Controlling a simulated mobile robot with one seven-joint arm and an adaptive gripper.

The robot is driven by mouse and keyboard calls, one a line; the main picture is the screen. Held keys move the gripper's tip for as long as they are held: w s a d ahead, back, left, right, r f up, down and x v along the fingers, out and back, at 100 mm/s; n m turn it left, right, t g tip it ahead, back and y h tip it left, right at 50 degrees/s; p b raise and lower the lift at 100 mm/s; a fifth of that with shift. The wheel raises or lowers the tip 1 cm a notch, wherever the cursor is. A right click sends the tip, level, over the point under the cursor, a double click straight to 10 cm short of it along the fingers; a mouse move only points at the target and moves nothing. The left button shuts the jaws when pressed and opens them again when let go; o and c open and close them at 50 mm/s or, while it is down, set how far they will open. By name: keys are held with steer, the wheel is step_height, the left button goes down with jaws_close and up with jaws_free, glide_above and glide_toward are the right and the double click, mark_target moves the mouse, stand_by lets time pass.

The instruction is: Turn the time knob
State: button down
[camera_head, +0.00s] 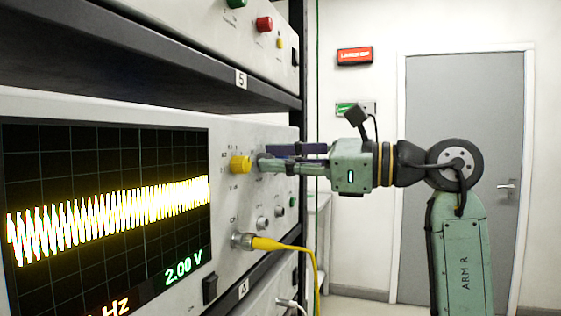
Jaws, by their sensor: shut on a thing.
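The oscilloscope-like unit (225,205) fills the left, with a black screen showing a dense yellow-white wave and "2.00 V". A yellow knob (240,164) sticks out of its panel, right of the screen. My gripper (264,161) reaches in from the right, with its fingers level at the panel just right of the yellow knob. It is shut on a knob there, which the fingers mostly hide. The knob's label cannot be read, so I cannot tell by its marking that it is the time knob.
A yellow cable (285,246) plugs into the panel below my gripper and hangs down. Small grey sockets (264,223) and a black switch (210,289) are nearby. A shelf (140,65) with another unit is above. A grey door (470,140) stands behind my arm.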

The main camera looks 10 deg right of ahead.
stand_by(0.4)
steer(key=n, duration=2.3)
steer(key=shift+n, duration=0.4)
stand_by(0.3)
steer(key=c, duration=1.5)
jaws_free()
steer(key=shift+o, duration=0.2)
